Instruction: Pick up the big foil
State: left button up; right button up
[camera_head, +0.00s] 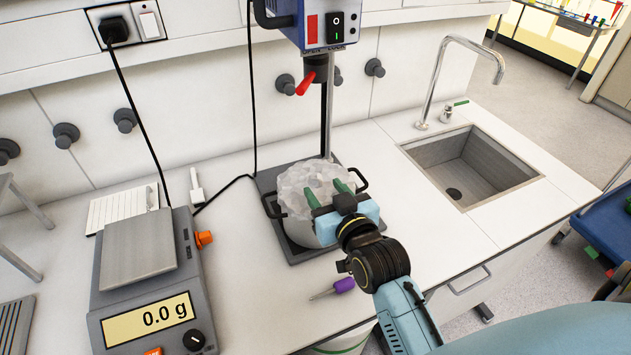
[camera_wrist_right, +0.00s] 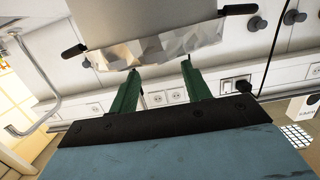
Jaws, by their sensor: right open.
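The big foil (camera_head: 305,187) is a crumpled, silvery sheet covering the top of a grey pot (camera_head: 299,233) with black side handles. The pot stands on the dark base plate of a stand. My right gripper (camera_head: 328,193) is over the near right side of the foil, its two green fingers apart and pointing at it. In the right wrist view the foil (camera_wrist_right: 150,48) shows as a faceted rim beyond the open fingertips (camera_wrist_right: 160,76), with nothing between them. Whether the fingers touch the foil I cannot tell. My left gripper is not in view.
A blue device (camera_head: 325,22) with a red lever hangs on the stand above the pot. A scale (camera_head: 138,248) reading 0.0 g stands left. A purple-handled tool (camera_head: 344,285) lies in front of the pot. A sink (camera_head: 470,160) is at the right.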

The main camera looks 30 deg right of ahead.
aim_at(314, 173)
jog(key=shift+w+f, duration=0.1)
jog(key=shift+w, duration=0.65)
jog(key=shift+w+f, duration=0.1)
jog(key=shift+w, duration=0.25)
jog(key=shift+w+d, duration=0.1)
jog(key=shift+w, duration=0.35)
jog(key=w, duration=0.4)
jog(key=shift+w+d+f, duration=0.15)
jog(key=shift+d+f, duration=0.1)
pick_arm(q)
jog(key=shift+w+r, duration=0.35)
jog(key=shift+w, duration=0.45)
pick_arm(e)
grip_shut()
